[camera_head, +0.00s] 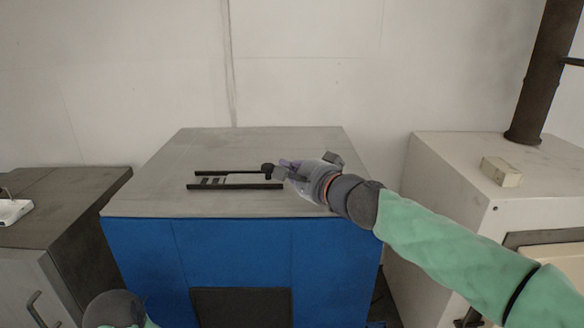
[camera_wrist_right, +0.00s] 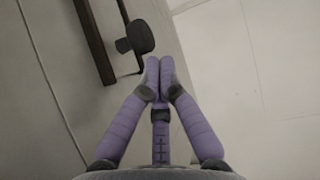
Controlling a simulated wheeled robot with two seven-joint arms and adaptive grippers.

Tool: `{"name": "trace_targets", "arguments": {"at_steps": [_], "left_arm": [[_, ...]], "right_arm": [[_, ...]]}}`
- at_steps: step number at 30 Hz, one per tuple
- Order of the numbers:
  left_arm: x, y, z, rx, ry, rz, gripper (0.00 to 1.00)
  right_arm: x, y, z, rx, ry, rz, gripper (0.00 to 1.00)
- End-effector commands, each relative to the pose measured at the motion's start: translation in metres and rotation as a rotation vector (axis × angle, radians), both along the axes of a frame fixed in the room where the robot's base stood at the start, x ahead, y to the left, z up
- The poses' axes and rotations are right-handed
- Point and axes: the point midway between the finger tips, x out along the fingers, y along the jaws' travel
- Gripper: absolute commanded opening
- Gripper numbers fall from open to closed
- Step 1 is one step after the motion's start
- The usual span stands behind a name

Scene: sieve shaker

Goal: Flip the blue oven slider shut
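The blue oven (camera_head: 145,255) stands in the middle, with a grey top. Its slider (camera_head: 240,179) lies on the top between two dark parallel rails, with dark slots showing at the left end. A dark round knob (camera_head: 268,168) sits at the right end of the rails; it also shows in the right wrist view (camera_wrist_right: 138,36). My right gripper (camera_head: 282,168) is just right of the knob, low over the oven top. In the right wrist view its purple fingertips (camera_wrist_right: 153,72) are together with nothing between them, close beside the knob. Whether they touch it is unclear. My left gripper is out of view.
A dark-topped cabinet (camera_head: 60,190) stands at the left with a white device (camera_head: 12,210) on it. A pale machine (camera_head: 445,165) with a small block (camera_head: 501,172) and a brown pipe (camera_head: 535,80) stands at the right. The wall is behind. The rest of the oven top is clear.

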Motion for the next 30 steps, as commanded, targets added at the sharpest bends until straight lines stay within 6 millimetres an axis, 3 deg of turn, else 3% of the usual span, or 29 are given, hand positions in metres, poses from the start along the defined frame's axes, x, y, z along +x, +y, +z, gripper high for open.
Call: {"name": "trace_targets", "arguments": {"at_steps": [6,15,18,30], "left_arm": [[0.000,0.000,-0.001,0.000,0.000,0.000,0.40],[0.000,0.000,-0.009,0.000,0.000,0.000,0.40],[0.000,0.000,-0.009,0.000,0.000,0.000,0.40],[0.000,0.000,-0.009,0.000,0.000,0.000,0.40]], "right_arm": [[0.000,0.006,0.000,0.000,0.000,0.003,0.00],[0.000,0.067,-0.001,-0.002,0.000,0.006,0.00],[-0.001,0.078,0.000,-0.002,-0.001,0.004,0.00],[0.000,0.081,0.000,0.000,0.000,0.001,0.00]]}}
